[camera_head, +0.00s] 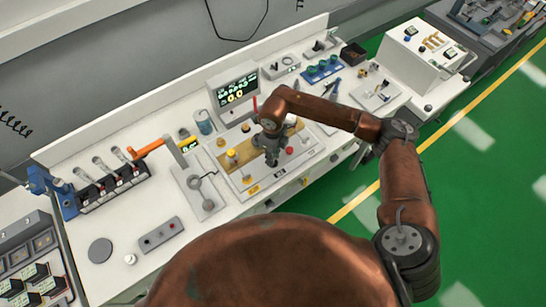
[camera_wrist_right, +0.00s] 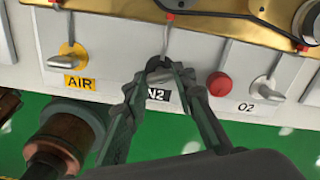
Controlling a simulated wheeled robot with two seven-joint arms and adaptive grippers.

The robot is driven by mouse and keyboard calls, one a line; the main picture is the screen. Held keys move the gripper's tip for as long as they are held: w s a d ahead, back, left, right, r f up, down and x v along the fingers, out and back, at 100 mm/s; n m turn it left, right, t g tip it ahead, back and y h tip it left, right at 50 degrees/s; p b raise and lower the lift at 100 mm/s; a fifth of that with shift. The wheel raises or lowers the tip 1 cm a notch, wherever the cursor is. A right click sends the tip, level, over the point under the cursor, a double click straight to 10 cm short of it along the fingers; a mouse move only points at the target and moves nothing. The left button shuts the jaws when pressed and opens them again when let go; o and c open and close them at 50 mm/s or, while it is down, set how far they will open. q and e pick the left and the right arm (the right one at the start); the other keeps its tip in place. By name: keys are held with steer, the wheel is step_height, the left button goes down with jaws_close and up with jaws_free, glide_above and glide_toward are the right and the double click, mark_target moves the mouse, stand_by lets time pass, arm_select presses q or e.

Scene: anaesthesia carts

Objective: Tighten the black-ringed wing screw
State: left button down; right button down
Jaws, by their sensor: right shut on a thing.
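The black-ringed wing screw (camera_wrist_right: 158,64) is on the pale panel face above the N2 label (camera_wrist_right: 157,97) in the right wrist view. My right gripper (camera_wrist_right: 163,74) is closed on it, with a dark finger on each side. The fingertips cover most of the screw, so its wing angle is hard to tell. In the head view my right gripper (camera_head: 271,158) points down at the panel (camera_head: 250,181) in the middle of the bench, and the screw is hidden there. My left gripper is not in view.
A yellow-ringed wing screw (camera_wrist_right: 72,52) by the AIR label is to the left. A red knob (camera_wrist_right: 218,84) and a pale-ringed wing screw (camera_wrist_right: 268,86) by the O2 label are to the right. A monitor (camera_head: 235,93) stands behind. Green floor (camera_head: 480,150) is open at right.

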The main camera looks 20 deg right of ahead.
steer(key=shift+m, duration=1.7)
steer(key=shift+w, duration=0.1)
steer(key=c, duration=1.6)
jaws_free()
steer(key=shift+r, duration=0.1)
step_height(320, 180, up, 12)
